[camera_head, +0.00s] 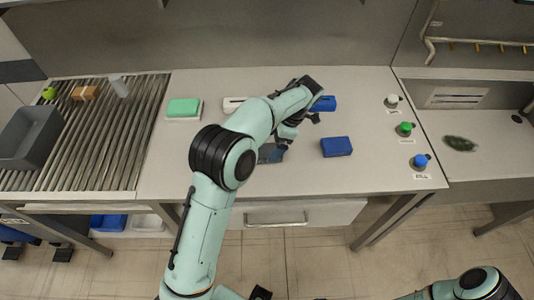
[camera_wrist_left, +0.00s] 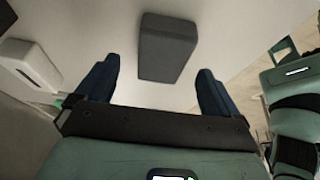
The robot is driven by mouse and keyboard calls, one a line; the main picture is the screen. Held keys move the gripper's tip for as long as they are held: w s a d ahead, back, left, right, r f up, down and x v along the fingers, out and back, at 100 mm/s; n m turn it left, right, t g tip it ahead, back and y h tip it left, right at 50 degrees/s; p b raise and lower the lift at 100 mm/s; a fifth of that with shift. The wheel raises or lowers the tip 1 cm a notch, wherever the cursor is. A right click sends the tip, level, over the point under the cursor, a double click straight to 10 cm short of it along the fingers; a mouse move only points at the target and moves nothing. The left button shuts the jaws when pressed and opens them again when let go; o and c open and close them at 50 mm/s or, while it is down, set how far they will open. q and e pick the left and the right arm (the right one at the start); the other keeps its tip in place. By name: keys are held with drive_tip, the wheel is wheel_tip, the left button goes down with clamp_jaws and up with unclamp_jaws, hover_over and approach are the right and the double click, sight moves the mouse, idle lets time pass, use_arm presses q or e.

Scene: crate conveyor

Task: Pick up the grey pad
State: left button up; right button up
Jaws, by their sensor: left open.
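The grey pad (camera_wrist_left: 167,47) lies on the light worktop in the left wrist view, ahead of my left gripper (camera_wrist_left: 156,85) and roughly centred between its two dark blue fingers. The fingers are apart, with nothing between them, and the pad is beyond their tips. In the head view, the grey pad (camera_head: 266,155) shows only in part. My left gripper (camera_head: 279,147) and wrist hide some of it. Part of my right arm shows at the lower right of the head view, but its gripper is out of frame.
A blue block (camera_head: 336,147) lies right of the gripper, with another blue item (camera_head: 323,104) behind the wrist. A white slotted box (camera_head: 234,103) stands behind the forearm. A green-topped block (camera_head: 184,108) lies left. Several coloured buttons, including a blue one (camera_head: 421,161), line the right side.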

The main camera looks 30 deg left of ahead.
sight(268, 150)
use_arm(q)
drive_tip(key=x, duration=0.3)
drive_tip(key=shift+s+f, duration=0.15)
drive_tip(key=shift+f, duration=0.25)
idle(0.4)
drive_tip(key=c, duration=1)
